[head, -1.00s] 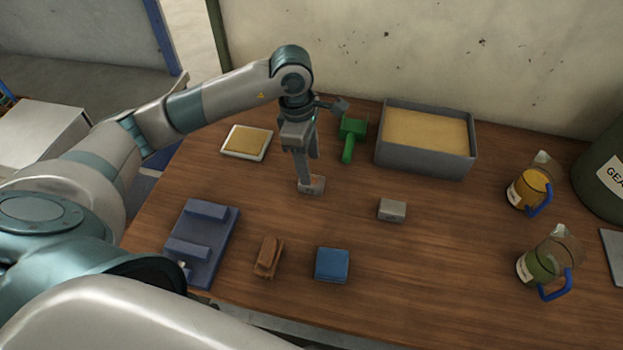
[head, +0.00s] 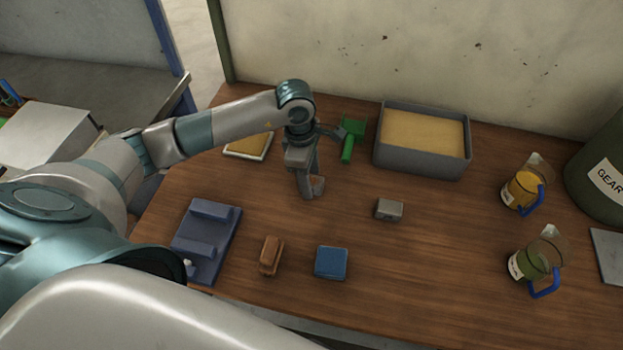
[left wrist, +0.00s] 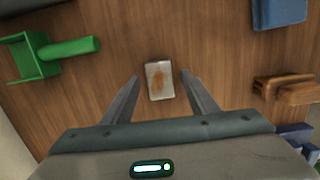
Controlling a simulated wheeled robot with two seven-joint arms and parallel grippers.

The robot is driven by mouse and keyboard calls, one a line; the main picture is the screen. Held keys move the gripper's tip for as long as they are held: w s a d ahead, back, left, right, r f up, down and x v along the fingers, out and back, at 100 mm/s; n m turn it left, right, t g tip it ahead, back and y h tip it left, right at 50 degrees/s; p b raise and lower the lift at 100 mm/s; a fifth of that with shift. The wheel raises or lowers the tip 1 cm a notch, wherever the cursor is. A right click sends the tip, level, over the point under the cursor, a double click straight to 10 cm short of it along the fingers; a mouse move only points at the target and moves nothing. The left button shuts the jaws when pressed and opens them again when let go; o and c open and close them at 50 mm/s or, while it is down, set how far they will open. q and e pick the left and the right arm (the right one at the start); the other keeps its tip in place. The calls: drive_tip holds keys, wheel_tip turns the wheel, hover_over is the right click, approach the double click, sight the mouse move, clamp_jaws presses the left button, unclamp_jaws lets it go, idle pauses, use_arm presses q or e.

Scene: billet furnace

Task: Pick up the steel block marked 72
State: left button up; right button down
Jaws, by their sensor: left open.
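One steel block (head: 318,185) lies on the table below my left gripper (head: 311,188), partly hidden by it in the head view. In the left wrist view this block (left wrist: 160,80) is pale grey with a rusty orange patch on top, and no number can be read there. My left gripper (left wrist: 162,77) is open, with one finger on each side of the block and gaps between. A second grey steel block (head: 389,209) lies farther right, with a small dark marking on its front too small to read. My right gripper is not in view.
A green scoop-like tool (head: 351,135) and a grey sand-filled bin (head: 381,160) are behind. A brown piece (head: 271,255), a blue block (head: 331,262) and a blue-grey fixture (head: 207,243) are in front. Two jugs (head: 523,188) (head: 536,255) stand right. The table's middle right is clear.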

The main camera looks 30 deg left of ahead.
use_arm(q)
drive_tip(key=shift+f, duration=0.45)
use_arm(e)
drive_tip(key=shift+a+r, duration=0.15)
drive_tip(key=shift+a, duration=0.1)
use_arm(q)
clamp_jaws()
drive_tip(key=shift+w, duration=0.1)
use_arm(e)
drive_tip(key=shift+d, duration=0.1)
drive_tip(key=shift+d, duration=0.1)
use_arm(q)
drive_tip(key=shift+r, duration=0.15)
